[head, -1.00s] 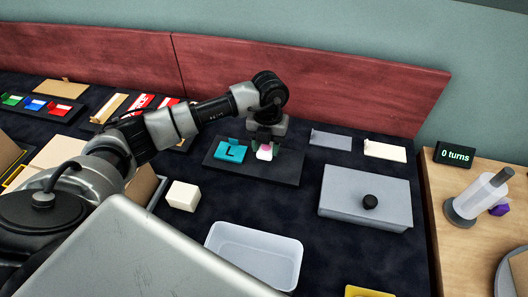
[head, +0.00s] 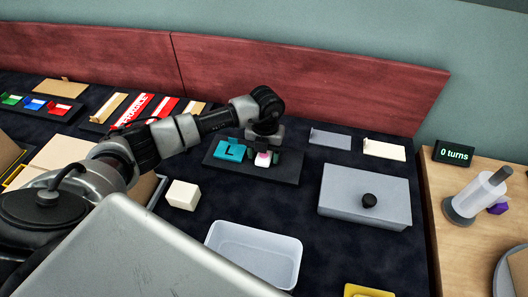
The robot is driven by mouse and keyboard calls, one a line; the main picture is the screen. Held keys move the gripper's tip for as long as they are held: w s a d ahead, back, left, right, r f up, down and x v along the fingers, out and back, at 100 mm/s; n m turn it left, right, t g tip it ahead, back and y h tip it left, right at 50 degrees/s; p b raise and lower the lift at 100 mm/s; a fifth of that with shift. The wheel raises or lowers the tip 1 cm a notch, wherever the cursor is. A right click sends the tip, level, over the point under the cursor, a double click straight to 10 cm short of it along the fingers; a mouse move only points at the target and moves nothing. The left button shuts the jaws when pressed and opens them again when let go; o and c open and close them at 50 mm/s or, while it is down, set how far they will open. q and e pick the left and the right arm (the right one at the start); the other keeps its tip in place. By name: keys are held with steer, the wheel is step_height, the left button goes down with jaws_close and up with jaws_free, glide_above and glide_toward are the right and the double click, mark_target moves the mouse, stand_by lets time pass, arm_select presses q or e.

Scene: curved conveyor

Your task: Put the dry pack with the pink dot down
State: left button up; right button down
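The dry pack with the pink dot (head: 262,161) is a small white piece with a pink mark on top. It is at the black tray (head: 226,170), right of the teal piece marked L (head: 229,150), and looks to rest on the tray. My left gripper (head: 263,157) points down over the pack, with one finger on each side of it. The fingers are small and dark here, so I cannot tell whether they still press on the pack. My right gripper is not in view.
A grey lidded box (head: 340,185) with a black knob stands to the right. A clear bin (head: 222,249) and a white block (head: 183,195) are in front. Grey and cream flat pieces lie behind, at right. Red and tan packs (head: 133,112) lie at the back left.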

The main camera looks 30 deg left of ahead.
arm_select(q)
steer(key=shift+o, duration=0.3)
step_height(320, 180, up, 12)
steer(key=w, duration=0.1)
steer(key=shift+w+a+b, duration=0.15)
steer(key=shift+w+b, duration=0.05)
steer(key=shift+b, duration=0.15)
stand_by(1.3)
